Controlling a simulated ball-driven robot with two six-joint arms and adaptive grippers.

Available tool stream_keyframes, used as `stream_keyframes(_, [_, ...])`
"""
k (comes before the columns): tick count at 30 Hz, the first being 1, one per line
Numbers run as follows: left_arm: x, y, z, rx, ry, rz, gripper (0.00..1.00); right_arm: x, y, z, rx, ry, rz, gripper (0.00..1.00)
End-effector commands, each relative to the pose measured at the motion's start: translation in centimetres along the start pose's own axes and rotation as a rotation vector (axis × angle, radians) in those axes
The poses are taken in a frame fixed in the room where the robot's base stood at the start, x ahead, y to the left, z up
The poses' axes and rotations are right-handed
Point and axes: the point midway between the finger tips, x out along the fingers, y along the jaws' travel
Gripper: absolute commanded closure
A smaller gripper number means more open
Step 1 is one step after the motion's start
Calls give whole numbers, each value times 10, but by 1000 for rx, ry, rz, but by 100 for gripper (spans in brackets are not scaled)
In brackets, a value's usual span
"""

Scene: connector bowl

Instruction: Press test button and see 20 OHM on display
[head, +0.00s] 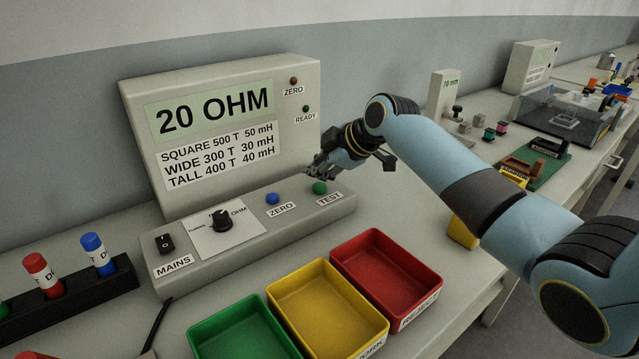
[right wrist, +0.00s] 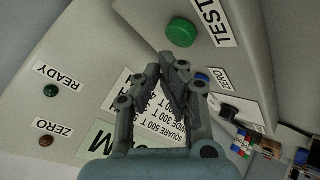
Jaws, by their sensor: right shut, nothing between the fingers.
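The meter (head: 225,120) stands against the wall, and its display (head: 214,112) reads 20 OHM. The green TEST button (head: 320,188) is on the sloping front panel at its right end. It also shows in the right wrist view (right wrist: 181,29) near the top. My right gripper (head: 313,172) is shut and empty, just above and behind the TEST button in the head view. In the right wrist view its fingertips (right wrist: 172,62) are apart from the button in the picture. The blue ZERO button (head: 272,198) is left of TEST. My left gripper is out of view.
Green (head: 210,327), yellow (head: 283,283) and red (head: 345,252) trays stand in front of the meter. A black rack (head: 95,292) with red and blue capped pieces is at left. A dial (head: 222,221) and MAINS switch (head: 164,243) are on the panel. More equipment stands at right.

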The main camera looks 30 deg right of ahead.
Motion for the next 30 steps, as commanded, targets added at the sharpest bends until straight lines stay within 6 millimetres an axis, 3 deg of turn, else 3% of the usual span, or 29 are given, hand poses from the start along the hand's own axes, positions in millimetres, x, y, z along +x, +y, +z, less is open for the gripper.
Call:
stream_keyframes(12, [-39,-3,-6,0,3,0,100,-31,23,-23,0,1,2,100])
stream_keyframes(30, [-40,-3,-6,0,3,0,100,-32,23,-23,0,0,1,100])
